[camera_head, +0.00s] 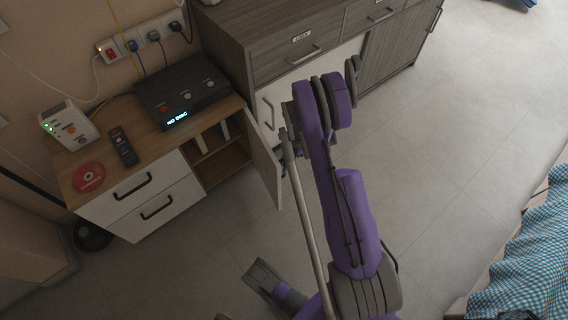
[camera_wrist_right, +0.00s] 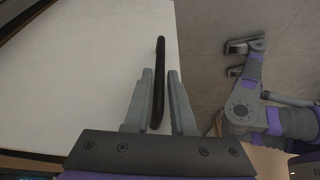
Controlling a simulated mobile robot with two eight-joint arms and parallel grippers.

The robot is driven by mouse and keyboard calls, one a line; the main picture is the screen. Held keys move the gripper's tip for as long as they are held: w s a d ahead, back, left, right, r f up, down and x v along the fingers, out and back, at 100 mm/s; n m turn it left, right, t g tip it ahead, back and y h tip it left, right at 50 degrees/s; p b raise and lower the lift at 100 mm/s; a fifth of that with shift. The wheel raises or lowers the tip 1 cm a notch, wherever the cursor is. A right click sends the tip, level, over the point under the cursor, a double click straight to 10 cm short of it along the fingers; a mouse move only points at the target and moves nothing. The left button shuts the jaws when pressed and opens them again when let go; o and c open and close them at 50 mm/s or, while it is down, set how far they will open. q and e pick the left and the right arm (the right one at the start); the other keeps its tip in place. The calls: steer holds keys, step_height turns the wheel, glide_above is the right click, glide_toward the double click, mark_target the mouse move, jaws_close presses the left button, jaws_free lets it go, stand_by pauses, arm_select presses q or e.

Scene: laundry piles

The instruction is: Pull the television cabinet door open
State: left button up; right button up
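The television cabinet (camera_head: 216,108) has a wooden top, two white drawers and an open compartment on its right. Its white door (camera_head: 264,168) stands swung well out from that compartment; it also fills the left of the right wrist view (camera_wrist_right: 80,70). My right gripper (camera_head: 287,152) is at the door's outer face, partly hidden by my arm. In the wrist view its fingers (camera_wrist_right: 160,76) stand either side of the dark upright handle (camera_wrist_right: 160,55), with narrow gaps visible. My left gripper (camera_head: 264,275) is low, away from the cabinet; its fingers look apart in the wrist view (camera_wrist_right: 240,57).
A black player (camera_head: 183,97), remote (camera_head: 122,147), red disc (camera_head: 89,177) and white router (camera_head: 69,126) lie on the cabinet. A grey sideboard (camera_head: 240,28) stands close behind the door. A blue checked cloth (camera_head: 530,265) is at lower right. The floor between is clear.

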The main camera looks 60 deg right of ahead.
steer(key=shift+o, duration=1.3)
steer(key=shift+r, duration=0.1)
steer(key=p+v, duration=0.2)
steer(key=v, duration=0.8)
steer(key=shift+r+p, duration=0.25)
steer(key=shift+p, duration=0.15)
steer(key=shift+s+d, duration=0.15)
